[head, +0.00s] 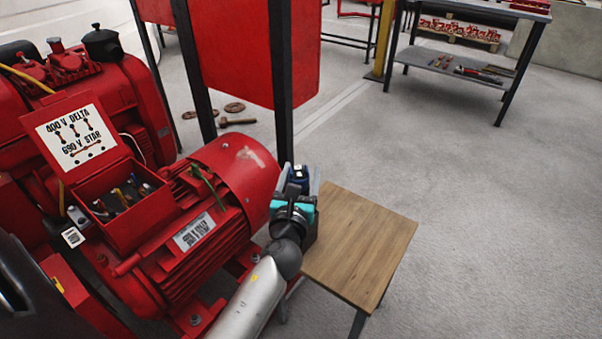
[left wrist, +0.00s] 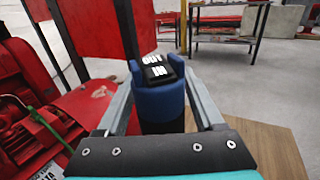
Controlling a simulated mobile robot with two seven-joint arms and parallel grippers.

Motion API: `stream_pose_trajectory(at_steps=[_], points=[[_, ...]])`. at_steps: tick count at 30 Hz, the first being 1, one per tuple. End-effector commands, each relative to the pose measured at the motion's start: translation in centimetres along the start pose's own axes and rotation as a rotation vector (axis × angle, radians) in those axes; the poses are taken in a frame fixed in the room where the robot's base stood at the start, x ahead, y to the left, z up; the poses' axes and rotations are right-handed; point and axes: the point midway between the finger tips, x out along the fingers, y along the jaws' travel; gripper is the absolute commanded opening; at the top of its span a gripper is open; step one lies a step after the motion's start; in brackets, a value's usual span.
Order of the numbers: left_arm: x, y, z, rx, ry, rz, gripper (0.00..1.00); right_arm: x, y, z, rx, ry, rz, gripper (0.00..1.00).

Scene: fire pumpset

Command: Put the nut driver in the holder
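My left gripper (head: 296,188) is over the left edge of a small wooden table, to the right of the red motor. Its fingers are closed around an upright blue tool with a black top, which I take to be the nut driver (head: 299,173). In the left wrist view the nut driver (left wrist: 158,103) stands between the two fingers, with "OUT" and "IN" on its black top. Its lower end is hidden. A dark brown block (head: 312,236) shows just below the gripper at the table's edge; I cannot tell if it is the holder. My right gripper is not in view.
The wooden table top (head: 362,246) is otherwise bare. The red motor (head: 190,235) has an open terminal box (head: 122,200) and a lifted lid (head: 76,137). A red panel on dark posts (head: 245,50) stands behind. A workbench (head: 465,65) stands at the back right; the floor between is clear.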

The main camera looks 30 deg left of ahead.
Motion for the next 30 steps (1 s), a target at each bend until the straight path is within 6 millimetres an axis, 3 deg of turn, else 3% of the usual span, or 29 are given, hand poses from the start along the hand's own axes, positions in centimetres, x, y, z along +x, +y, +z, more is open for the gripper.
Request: stream_pose_trajectory(at_steps=[3,16,30], points=[[0.0,0.0,0.0,0.000,0.000,0.000,0.83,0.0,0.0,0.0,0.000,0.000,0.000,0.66],[0.0,0.0,0.4,0.000,0.000,0.000,0.83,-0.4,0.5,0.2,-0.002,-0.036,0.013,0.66],[-8.3,0.0,0.1,0.000,0.002,-0.001,0.83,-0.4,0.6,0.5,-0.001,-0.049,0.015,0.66]])
